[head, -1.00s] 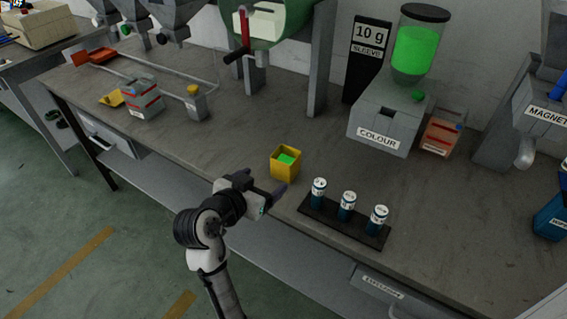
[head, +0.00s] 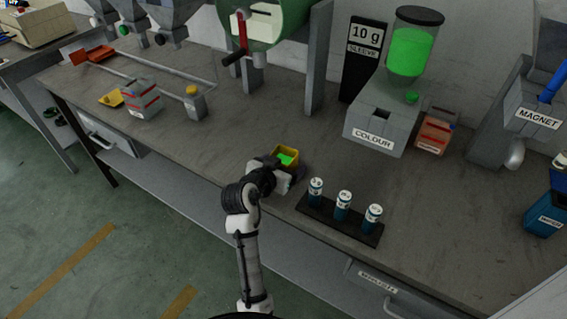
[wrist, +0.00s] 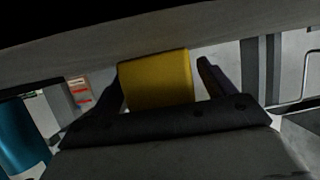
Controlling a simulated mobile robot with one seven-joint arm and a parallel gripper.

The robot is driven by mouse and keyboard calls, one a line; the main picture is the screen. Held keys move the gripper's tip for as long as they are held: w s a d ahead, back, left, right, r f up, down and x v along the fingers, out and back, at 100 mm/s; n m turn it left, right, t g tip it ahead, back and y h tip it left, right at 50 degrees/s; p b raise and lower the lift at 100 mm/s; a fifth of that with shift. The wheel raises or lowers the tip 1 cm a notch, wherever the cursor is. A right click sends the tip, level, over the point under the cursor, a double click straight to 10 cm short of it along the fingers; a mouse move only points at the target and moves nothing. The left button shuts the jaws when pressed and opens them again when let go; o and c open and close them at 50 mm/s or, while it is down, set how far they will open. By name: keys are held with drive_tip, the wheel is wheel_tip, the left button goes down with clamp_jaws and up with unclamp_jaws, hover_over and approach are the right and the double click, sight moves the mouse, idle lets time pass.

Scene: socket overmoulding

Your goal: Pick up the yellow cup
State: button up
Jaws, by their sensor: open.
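The yellow cup (head: 286,154) stands on the bench, a square cup with green material inside. Its lower part is hidden behind my gripper (head: 284,176) in the head view. In the wrist view the yellow cup (wrist: 158,80) lies between the two dark fingers of my gripper (wrist: 160,88). The fingers are open, with a clear gap between the cup and the finger on the right. On the left, the finger is close to the cup, and I cannot tell whether they touch.
A dark rack (head: 338,220) with three labelled vials stands close to the right of my gripper. The colour dispenser (head: 381,125) and an orange box (head: 434,131) are behind. The bench (head: 215,140) left of the cup is clear.

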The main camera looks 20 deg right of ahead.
drive_tip(key=c, duration=1.1)
